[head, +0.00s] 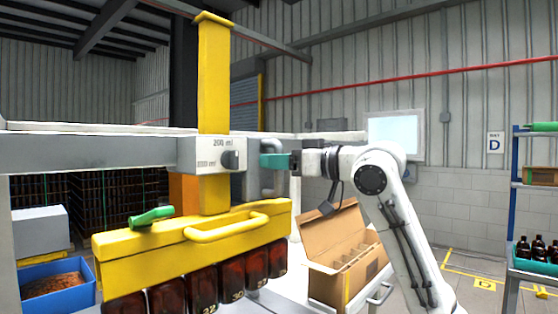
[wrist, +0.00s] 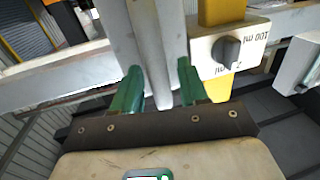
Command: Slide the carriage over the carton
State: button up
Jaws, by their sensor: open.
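The yellow carriage (head: 213,75) hangs on a pale rail, with a white block and dark knob (head: 230,160) on it. Its yellow lower head (head: 130,250) has a yellow handle (head: 225,228) and a green lever (head: 150,217). Several amber bottles (head: 205,290) hang below the head. The open cardboard carton (head: 335,285) with dividers stands to the right of the bottles, partly behind my arm. My gripper (head: 265,160) is open beside the knob block. In the wrist view its green fingers (wrist: 158,80) stand apart with a grey bar (wrist: 150,50) between or just beyond them; contact is unclear.
The pale rail (head: 90,153) runs across the view. A blue crate (head: 55,283) and a white box (head: 40,232) are at left. A blue shelf rack (head: 513,190) with bottles is at far right. Open floor lies between my arm and the rack.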

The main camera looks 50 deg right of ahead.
grip_shut()
jog(key=shift+d, duration=0.1)
dwell(0.5)
